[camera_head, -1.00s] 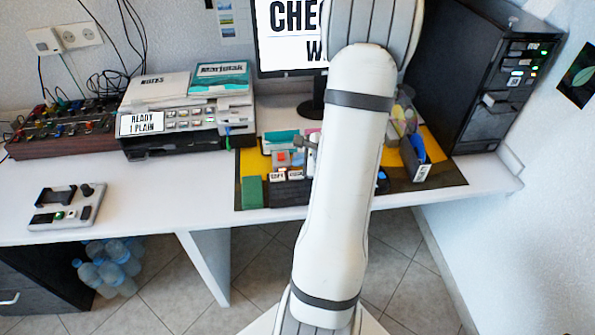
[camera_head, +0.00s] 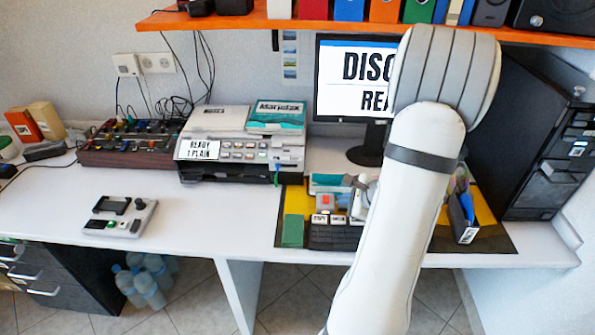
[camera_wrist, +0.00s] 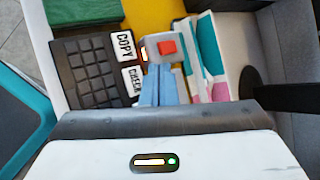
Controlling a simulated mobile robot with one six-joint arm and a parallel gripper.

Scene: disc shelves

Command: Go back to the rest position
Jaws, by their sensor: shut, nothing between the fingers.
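My gripper (camera_wrist: 160,75) is shut and empty in the wrist view. Its narrow blue-grey fingers point towards a small grey box with a red button (camera_wrist: 167,47). I cannot tell whether they touch it. In the head view my white arm reaches over the right part of the desk and hides most of the gripper. Beside the box are a dark keypad (camera_wrist: 90,72) and the labels COPY (camera_wrist: 124,45) and CHECK (camera_wrist: 132,80).
A black computer tower (camera_head: 535,140) stands right of my arm. A monitor (camera_head: 345,80) and a printer (camera_head: 243,150) stand behind. An orange shelf (camera_head: 300,26) with coloured boxes runs above. The desk's left front (camera_head: 60,205) is mostly clear, with a small grey control panel (camera_head: 120,217).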

